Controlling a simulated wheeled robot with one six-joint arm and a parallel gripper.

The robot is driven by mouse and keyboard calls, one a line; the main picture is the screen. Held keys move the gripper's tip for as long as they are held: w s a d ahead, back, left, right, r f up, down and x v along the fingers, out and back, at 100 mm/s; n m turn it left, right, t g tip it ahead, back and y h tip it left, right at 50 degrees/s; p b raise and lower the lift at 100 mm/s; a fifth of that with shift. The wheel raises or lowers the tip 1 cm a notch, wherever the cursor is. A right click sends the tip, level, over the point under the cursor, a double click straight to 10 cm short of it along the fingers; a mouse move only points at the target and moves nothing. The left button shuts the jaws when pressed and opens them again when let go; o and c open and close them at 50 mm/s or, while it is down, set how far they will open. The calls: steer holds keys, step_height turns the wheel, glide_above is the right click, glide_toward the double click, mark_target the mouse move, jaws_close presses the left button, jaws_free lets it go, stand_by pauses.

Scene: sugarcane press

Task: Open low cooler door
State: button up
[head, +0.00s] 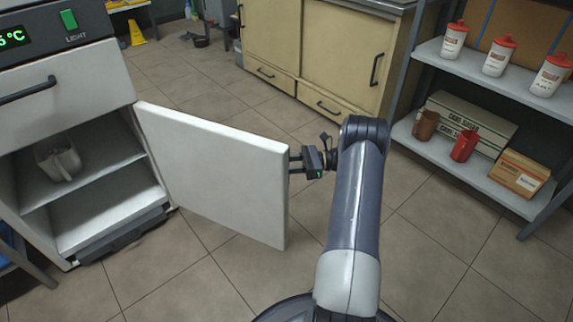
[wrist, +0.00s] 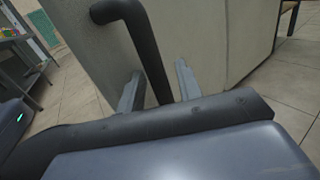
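The low cooler door (head: 215,175) is a white panel. In the head view it stands swung wide out from the cooler, with the lower compartment (head: 85,195) exposed. My gripper (head: 292,164) is at the door's free edge, with its fingertips partly hidden behind it. In the wrist view the door's black bar handle (wrist: 147,45) runs down between the two grey fingers of my gripper (wrist: 158,90). The fingers stand apart, one on each side of the bar, with small gaps showing. The handle is hidden in the head view.
A pale jug (head: 58,160) sits on the upper shelf inside the compartment. Tan cabinets (head: 325,50) stand behind. A shelf rack (head: 480,175) with bottles, mugs and boxes is at right. Tiled floor (head: 225,275) around the door is clear.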

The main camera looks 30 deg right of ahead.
steer(key=shift+d, duration=0.1)
steer(key=p+v, duration=0.2)
steer(key=v, duration=0.8)
steer(key=shift+d, duration=0.3)
steer(key=shift+s, duration=0.15)
steer(key=b+x, duration=0.2)
steer(key=x, duration=0.8)
steer(key=shift+a, duration=0.5)
